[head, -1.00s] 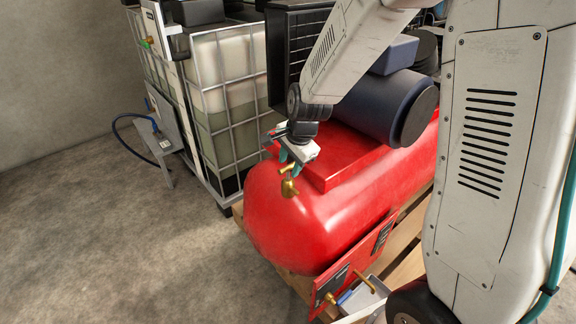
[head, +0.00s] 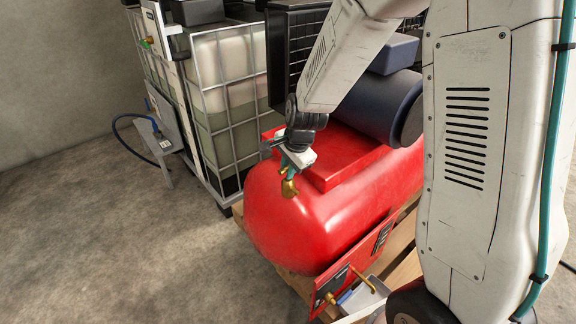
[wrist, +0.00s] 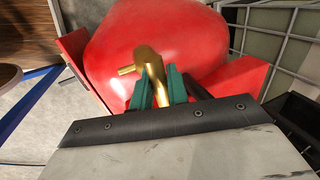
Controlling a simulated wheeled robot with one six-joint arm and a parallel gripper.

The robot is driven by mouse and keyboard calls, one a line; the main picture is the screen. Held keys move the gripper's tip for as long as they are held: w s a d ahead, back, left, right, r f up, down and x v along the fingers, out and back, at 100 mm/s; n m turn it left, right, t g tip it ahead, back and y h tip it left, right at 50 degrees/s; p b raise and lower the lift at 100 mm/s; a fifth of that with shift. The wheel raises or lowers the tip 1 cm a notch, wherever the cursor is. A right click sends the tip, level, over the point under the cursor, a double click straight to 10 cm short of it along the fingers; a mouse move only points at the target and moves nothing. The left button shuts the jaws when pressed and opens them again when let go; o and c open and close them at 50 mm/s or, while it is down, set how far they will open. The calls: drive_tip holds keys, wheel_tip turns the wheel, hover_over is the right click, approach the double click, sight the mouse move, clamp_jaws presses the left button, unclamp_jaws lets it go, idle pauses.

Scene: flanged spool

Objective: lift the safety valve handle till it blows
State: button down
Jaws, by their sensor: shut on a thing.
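The brass safety valve (head: 289,188) stands on the end of the red compressor tank (head: 290,222). In the wrist view the brass piece (wrist: 150,67) shows a short stub pointing left, and its lower part runs between the fingers. My gripper (head: 285,170) is at the valve, with its green fingers shut on the brass handle. The fingers also show in the wrist view (wrist: 158,88), one on each side of the brass. The fingers and gripper body hide part of the handle. I cannot tell how far the handle is raised.
A caged liquid tank (head: 225,100) stands close behind the gripper, left of the compressor. A dark blue motor (head: 375,105) sits on the red tank. A red panel with brass fittings (head: 340,290) is at the front. The concrete floor (head: 120,240) at left is clear.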

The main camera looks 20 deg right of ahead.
drive_tip(key=shift+w+r, duration=0.1)
drive_tip(key=shift+r, duration=0.85)
idle(1.5)
drive_tip(key=shift+f, duration=0.85)
idle(0.4)
drive_tip(key=c, duration=1)
unclamp_jaws()
drive_tip(key=shift+r, duration=3.45)
